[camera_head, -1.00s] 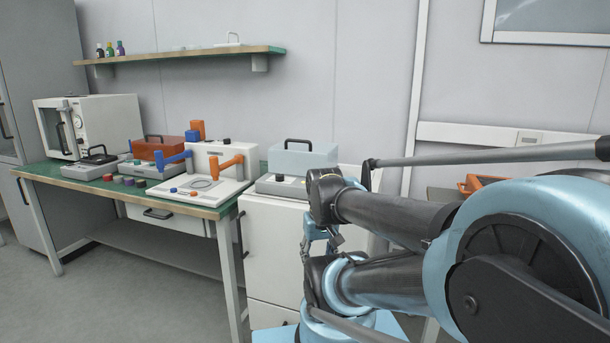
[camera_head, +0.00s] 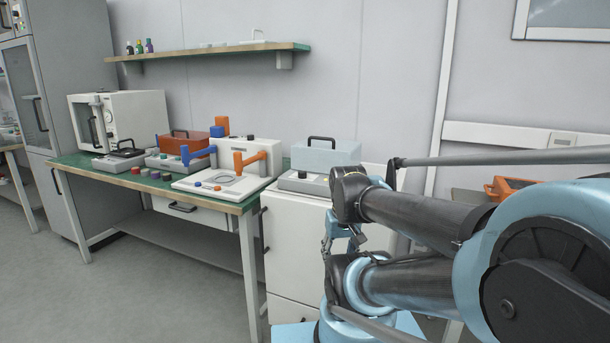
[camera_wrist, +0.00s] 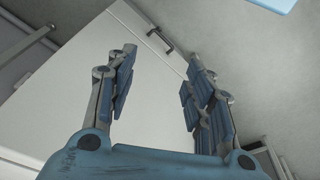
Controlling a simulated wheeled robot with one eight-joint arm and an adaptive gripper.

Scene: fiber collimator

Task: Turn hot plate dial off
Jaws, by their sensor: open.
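Several low grey units with small knobs stand along the back wall, and I cannot tell for sure which is the hot plate. One has a black handled top (camera_head: 122,153), one carries a red-brown box (camera_head: 186,142), and one carries a pale box (camera_head: 326,153) on a white cabinet. A dark knob (camera_head: 302,174) shows on the front of the pale-box unit. Dial markings are too small to read. My gripper (camera_wrist: 158,75) is open and empty, its fingers spread before a white panel with a dark handle. No dial shows in the wrist view.
A white collimator base (camera_head: 215,187) with blue and orange levers sits on the green bench (camera_head: 75,162). A white oven (camera_head: 140,115) stands at the bench's left. The white cabinet (camera_head: 290,235) stands beside the bench. Open floor (camera_head: 170,285) lies in front.

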